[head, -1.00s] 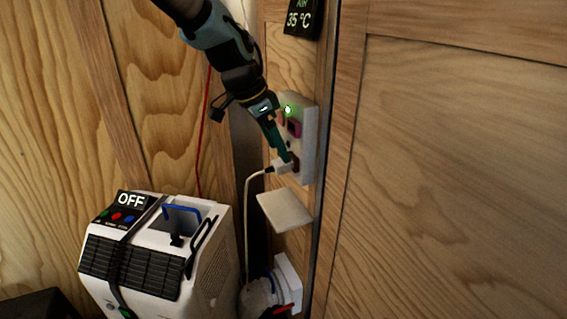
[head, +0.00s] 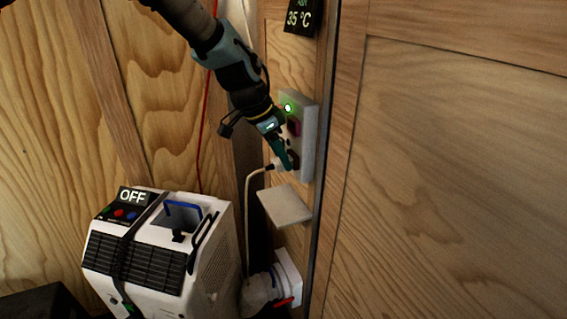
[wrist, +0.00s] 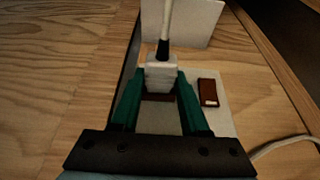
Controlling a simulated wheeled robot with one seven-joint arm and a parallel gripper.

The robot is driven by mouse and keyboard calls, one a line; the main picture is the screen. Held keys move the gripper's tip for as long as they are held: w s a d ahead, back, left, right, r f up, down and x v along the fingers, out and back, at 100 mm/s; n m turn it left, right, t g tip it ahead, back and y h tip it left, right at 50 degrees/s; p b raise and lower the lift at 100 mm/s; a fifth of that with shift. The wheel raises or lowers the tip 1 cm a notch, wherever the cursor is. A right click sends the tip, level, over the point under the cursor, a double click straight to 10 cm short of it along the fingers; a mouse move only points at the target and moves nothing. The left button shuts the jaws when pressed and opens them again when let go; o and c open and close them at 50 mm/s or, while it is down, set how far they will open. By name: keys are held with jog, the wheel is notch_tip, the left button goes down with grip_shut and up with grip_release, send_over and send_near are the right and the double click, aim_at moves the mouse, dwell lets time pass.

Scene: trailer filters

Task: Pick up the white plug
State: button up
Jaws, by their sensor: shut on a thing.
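The white plug (wrist: 160,74) sits between the green fingertips of my gripper (wrist: 153,82) in the wrist view, with its cable running up and away. My gripper (head: 288,166) is shut on it at the lower part of a white wall panel (head: 310,135). In the head view only a little of the plug (head: 278,164) shows beside the fingers. I cannot tell whether the plug is seated in the panel or pulled clear.
A lit green lamp (head: 288,108) and a red switch (head: 294,128) are on the panel. A white flap (head: 285,205) juts out below it. A white portable unit (head: 165,250) reading OFF stands lower left. The white cable (head: 247,205) hangs down beside it.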

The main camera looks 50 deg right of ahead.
grip_shut()
jog(key=shift+r, duration=0.1)
jog(key=shift+w+a+r+b, duration=0.25)
jog(key=shift+a+r+b, duration=0.05)
jog(key=shift+a+r, duration=0.05)
jog(key=w+a+r+b, duration=0.1)
jog(key=w+a+r, duration=0.1)
jog(key=a, duration=0.4)
jog(key=w+a+r+b, duration=0.2)
jog(key=a+r, duration=0.3)
jog(key=a, duration=0.1)
jog(key=shift+w+a, duration=0.15)
jog(key=shift+w, duration=0.15)
jog(key=shift+r, duration=0.1)
jog(key=shift+w+a+f, duration=0.1)
jog(key=shift+w+a, duration=0.15)
jog(key=shift+a, duration=0.35)
jog(key=shift+w+a+f, duration=0.1)
jog(key=shift+w+a, duration=0.15)
jog(key=shift+a, duration=0.4)
jog(key=shift+w+a, duration=0.25)
jog(key=shift+a, duration=0.35)
